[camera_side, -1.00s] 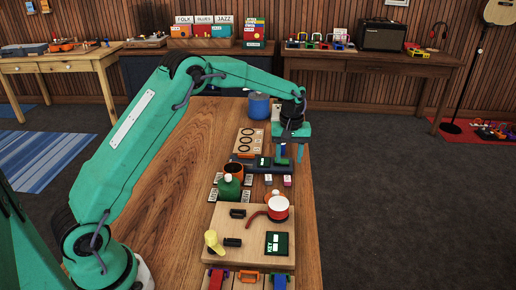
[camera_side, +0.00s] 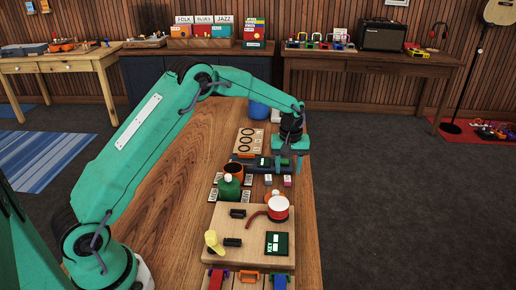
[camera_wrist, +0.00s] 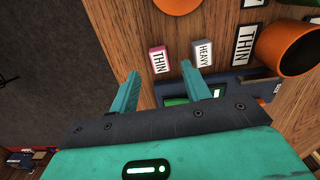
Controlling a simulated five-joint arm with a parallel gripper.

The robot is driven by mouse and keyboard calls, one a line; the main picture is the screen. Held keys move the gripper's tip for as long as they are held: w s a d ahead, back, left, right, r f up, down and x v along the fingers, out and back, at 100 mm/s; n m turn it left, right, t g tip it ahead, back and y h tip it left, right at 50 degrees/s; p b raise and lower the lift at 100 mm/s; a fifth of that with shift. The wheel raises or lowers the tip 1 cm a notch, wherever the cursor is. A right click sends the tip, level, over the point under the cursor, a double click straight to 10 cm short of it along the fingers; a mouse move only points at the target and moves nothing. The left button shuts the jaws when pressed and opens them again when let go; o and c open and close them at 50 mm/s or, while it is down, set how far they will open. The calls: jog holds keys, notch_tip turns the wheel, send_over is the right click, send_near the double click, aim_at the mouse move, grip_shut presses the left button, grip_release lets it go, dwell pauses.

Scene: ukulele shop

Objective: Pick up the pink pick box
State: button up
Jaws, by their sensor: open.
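The pink pick box (camera_wrist: 157,61), with a white face that reads THIN, rests on the wooden table in the wrist view. It also shows as a small pink-sided block near the table's right edge in the side view (camera_side: 287,181). My gripper (camera_wrist: 160,76) is open and empty, fingers pointing down. In the wrist view the pink box appears between and just beyond the two fingertips, with no visible contact. In the side view my gripper (camera_side: 288,166) is above and just behind the box.
A grey box reading HEAVY (camera_wrist: 203,54) stands close beside the pink one, near the right fingertip. An orange cup (camera_wrist: 287,48) and a THIN card (camera_wrist: 245,43) lie further right. Dark floor lies past the table edge.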

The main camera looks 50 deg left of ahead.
aim_at(287, 179)
jog(key=shift+f, duration=1.9)
grip_shut()
